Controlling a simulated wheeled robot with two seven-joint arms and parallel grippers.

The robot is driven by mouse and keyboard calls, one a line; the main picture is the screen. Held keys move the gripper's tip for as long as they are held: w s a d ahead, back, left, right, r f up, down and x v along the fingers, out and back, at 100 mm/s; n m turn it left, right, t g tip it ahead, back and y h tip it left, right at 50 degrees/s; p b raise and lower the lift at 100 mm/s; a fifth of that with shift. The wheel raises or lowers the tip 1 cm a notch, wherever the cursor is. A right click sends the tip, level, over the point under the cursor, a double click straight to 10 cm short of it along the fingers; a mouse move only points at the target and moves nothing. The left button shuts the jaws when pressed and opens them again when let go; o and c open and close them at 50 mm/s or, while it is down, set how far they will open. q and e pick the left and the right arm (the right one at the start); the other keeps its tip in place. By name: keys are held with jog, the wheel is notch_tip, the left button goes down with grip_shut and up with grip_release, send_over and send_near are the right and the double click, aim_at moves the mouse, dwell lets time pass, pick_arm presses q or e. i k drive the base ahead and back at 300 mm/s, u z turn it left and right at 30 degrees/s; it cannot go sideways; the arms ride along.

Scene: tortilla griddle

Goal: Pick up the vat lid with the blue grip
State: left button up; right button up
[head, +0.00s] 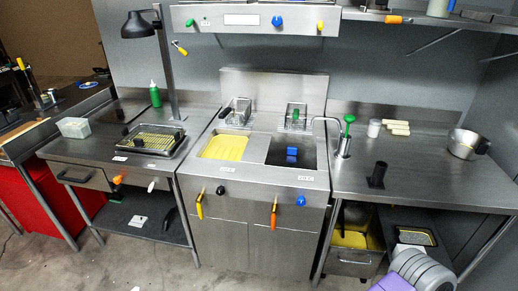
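The vat lid with the blue grip (291,153) is at the right-hand vat of the steel fryer in the head view. Its blue grip stands out against the dark vat area. The picture is too small to tell the lid's edges from the dark opening. The left-hand vat (224,147) is open and shows yellow oil. Neither of my grippers shows in the head view. A grey-and-white rounded part at the bottom right seems to be a link of my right arm, well away from the lid.
Two wire baskets hang behind the vats, the left (236,111) and the right (295,115). A rack tray (152,140) lies on the left counter.

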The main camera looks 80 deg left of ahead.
aim_at(286, 150)
jog(key=u, duration=3.45)
jog(key=i, duration=1.6)
jog(key=z, duration=0.35)
